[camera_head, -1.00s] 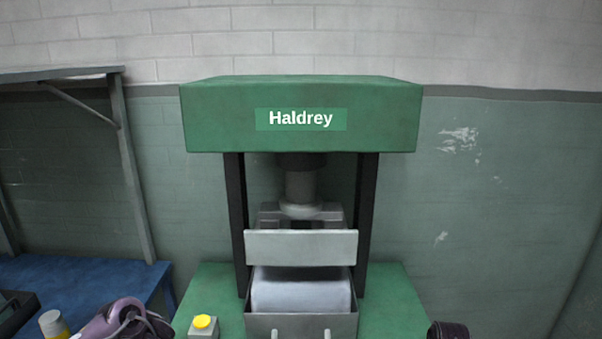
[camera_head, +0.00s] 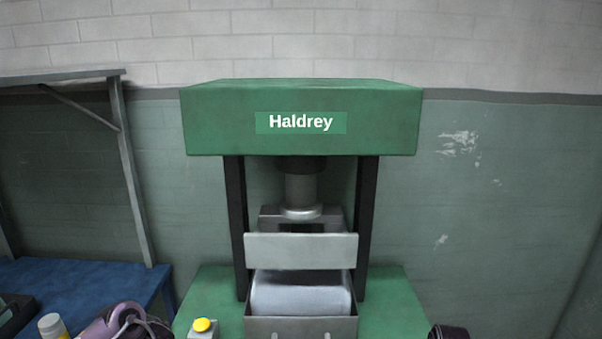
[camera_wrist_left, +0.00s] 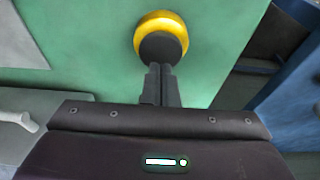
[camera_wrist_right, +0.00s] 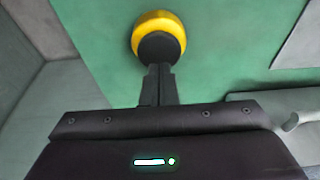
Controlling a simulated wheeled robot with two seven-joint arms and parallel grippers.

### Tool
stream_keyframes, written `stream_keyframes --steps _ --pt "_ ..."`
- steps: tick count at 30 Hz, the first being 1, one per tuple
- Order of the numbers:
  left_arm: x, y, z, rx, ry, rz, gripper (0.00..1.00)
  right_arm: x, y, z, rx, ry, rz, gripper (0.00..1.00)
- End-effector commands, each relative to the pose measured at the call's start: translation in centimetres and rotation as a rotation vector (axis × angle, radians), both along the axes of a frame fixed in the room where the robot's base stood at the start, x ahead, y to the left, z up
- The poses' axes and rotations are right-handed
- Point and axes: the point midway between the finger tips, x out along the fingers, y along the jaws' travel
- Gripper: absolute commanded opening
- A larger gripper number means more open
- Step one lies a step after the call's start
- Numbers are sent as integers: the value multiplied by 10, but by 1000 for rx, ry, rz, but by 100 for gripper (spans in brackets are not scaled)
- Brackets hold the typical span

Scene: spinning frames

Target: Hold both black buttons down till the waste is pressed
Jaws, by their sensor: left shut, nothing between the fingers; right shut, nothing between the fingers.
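In the left wrist view a black button (camera_wrist_left: 162,47) sits inside a yellow ring. My left gripper (camera_wrist_left: 160,70) is shut and empty, its tips overlapping the button's near edge. The right wrist view shows a matching black button (camera_wrist_right: 158,46) in a yellow ring, with my right gripper (camera_wrist_right: 157,70) shut, empty and likewise at it. How far either button is pushed in cannot be told. In the head view the pale waste block (camera_head: 300,294) lies in the green press's open-topped grey box. The ram (camera_head: 300,190) is above, behind a grey plate (camera_head: 300,251). Neither gripper shows there.
A yellow-topped grey control box (camera_head: 202,326) stands on the green base, left of the waste box. A blue bench (camera_head: 80,285) with a metal frame is at the left. A purple object (camera_head: 118,322) and a dark one (camera_head: 447,332) are cut off by the lower edge.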

Motion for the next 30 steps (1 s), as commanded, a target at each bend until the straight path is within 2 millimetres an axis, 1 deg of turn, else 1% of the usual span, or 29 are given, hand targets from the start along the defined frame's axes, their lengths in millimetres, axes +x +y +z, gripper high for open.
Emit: stream_keyframes --steps 12,30 --pt "0 0 0 0 0 0 0 0 0 0 0 0 0 0" --pt "0 0 -12 -1 1 0 0 0 0 0 0 0 0 0"
